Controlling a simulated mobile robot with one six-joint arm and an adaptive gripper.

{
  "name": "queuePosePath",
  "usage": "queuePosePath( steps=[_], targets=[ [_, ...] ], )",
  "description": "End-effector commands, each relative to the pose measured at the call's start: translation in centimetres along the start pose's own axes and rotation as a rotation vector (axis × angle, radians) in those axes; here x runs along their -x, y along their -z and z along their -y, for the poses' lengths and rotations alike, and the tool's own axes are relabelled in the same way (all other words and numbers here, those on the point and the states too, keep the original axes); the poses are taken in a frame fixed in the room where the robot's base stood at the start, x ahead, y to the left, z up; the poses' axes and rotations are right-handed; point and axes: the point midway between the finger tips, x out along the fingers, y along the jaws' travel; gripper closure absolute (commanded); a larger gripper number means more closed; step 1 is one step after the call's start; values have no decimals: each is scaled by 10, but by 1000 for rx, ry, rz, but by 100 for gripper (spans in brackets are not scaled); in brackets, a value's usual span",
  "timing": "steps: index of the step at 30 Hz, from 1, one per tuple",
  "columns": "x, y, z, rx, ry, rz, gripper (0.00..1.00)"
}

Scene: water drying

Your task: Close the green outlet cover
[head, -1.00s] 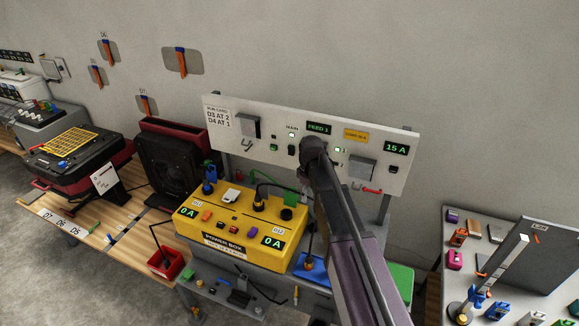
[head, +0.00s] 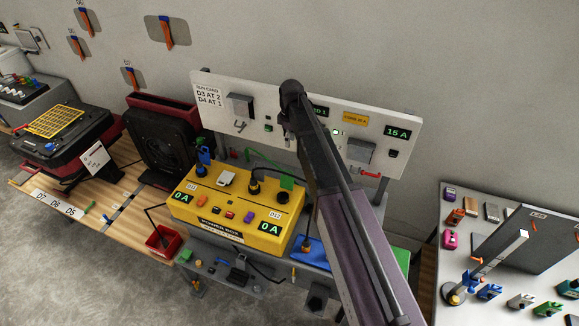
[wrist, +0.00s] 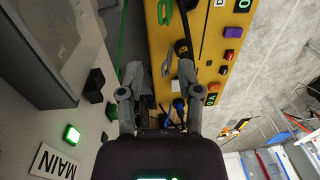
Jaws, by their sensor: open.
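The green outlet cover (head: 287,183) stands up at the back right of the yellow power box (head: 235,232), beside a black plug (head: 254,188). It appears raised. In the wrist view the green cover (wrist: 165,12) is at the top edge, beyond the plug (wrist: 182,48). My gripper (wrist: 160,80) is open and empty, its two fingers apart, with the box's back edge in view beyond them. The fingertips are apart from the green cover in the picture. In the head view my arm hides the gripper.
A white panel (head: 372,118) with switches and displays stands behind the box. A pale cover (head: 227,178) and a blue part (head: 201,171) are on the box's left side. A cable rises from the plug. A red bin (head: 163,239) stands at front left.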

Motion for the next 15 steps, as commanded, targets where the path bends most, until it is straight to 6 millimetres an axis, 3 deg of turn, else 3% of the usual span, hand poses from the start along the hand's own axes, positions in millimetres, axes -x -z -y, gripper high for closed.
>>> queuePosePath(
  steps=[15],
  targets=[
    [-18, -2, -1, -3, 0, 0, 55]
  ],
)
